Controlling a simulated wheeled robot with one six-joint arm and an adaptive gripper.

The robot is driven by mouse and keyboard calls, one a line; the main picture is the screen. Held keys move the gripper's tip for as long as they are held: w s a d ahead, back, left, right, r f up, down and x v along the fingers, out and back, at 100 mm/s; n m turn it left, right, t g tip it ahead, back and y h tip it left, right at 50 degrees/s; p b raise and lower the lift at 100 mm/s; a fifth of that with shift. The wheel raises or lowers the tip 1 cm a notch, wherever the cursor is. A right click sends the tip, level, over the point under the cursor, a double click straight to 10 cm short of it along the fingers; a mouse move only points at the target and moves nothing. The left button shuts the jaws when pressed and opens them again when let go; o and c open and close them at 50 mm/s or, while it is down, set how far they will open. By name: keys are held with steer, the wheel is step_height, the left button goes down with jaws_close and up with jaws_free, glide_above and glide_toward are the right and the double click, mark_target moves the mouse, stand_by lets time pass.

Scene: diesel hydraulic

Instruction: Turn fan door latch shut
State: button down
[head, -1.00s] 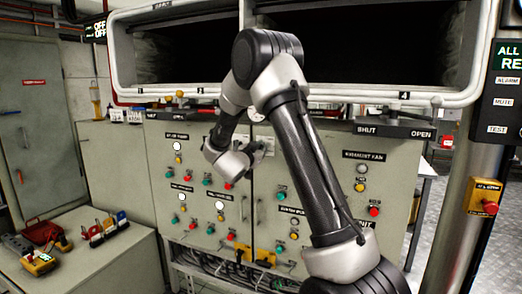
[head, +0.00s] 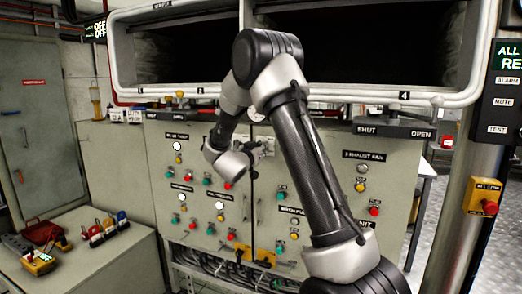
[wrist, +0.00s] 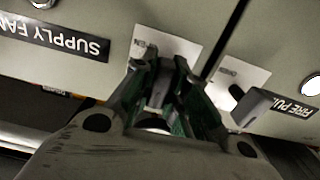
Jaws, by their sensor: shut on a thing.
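My gripper (wrist: 168,85) is at the seam between two grey cabinet doors, in front of a pale plate (wrist: 165,43) on the supply fan side. Its fingers are closed around what seems to be the fan door latch, which they almost wholly hide, so its angle cannot be read. The upside-down supply fan label (wrist: 55,37) lies left of the gripper in the wrist view. In the head view my gripper (head: 262,149) is small against the cabinet front, partly covered by my own wrist.
Across the seam, a dark handle (wrist: 258,104) on a second plate stands close to the right finger, by the fire pump label (wrist: 292,104). Lamps and buttons cover the cabinet (head: 160,160). A pipe rail (head: 190,97) runs above. A yellow button box (head: 481,196) is at right.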

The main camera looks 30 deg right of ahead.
steer(key=c, duration=1.4)
jaws_free()
steer(key=v, duration=1.2)
steer(key=v, duration=0.8)
steer(key=shift+s+f, duration=0.1)
